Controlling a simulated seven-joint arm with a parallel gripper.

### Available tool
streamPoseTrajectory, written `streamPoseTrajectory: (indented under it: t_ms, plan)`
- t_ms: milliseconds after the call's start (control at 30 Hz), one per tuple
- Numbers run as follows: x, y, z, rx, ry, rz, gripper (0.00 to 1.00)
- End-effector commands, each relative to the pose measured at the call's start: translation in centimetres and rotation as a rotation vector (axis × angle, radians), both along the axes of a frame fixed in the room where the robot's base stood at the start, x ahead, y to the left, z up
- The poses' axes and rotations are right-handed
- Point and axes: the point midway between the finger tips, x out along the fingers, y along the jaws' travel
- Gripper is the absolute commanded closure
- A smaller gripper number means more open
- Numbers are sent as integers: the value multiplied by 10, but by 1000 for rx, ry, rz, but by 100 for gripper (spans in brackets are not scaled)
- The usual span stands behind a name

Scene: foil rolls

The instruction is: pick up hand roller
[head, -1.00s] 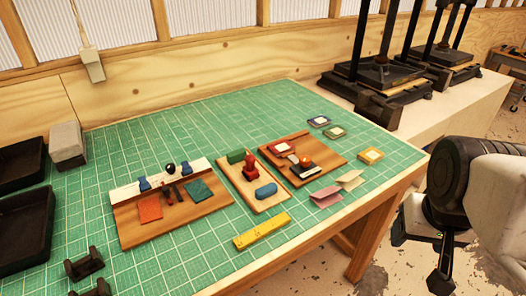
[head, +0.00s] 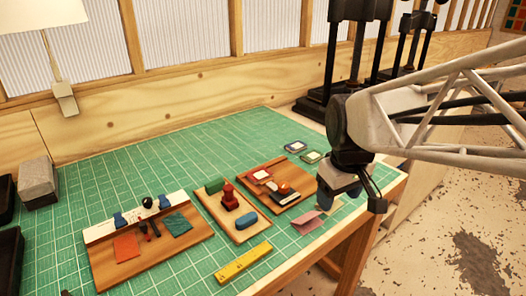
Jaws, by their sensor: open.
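Small tools lie on three wooden boards on the green mat, and I cannot tell surely which is the hand roller. The left board (head: 180,250) holds slim red and black tools (head: 148,231) near a round black knob (head: 147,202). The middle board (head: 241,237) holds a red knobbed tool (head: 229,197), a green cylinder (head: 215,185) and a blue rounded piece (head: 246,221). The right board (head: 284,165) holds a round-knobbed tool (head: 284,188) and a red-edged piece (head: 261,177). My gripper (head: 352,198) is open and empty, right of the right board; it hides part of the mat.
A yellow bar (head: 243,262) and a pink folded card (head: 306,223) lie near the table's front edge. Black presses (head: 330,75) stand at the back right. The back middle of the green mat (head: 160,150) is clear.

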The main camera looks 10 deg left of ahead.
Motion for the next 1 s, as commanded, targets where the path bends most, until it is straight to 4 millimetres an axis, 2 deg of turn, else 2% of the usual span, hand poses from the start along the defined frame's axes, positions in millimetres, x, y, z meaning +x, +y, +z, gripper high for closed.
streamPoseTrajectory:
  t_ms: [33,200,500,800,1000]
  plan:
    - [12,12,-1,-6,8,50,35]
    - [46,52,-6,-25,30,220,35]
    - [98,132,-23,-54,65,519,35]
    - [136,222,-53,-80,100,813,35]
    - [147,265,-70,-90,115,947,35]
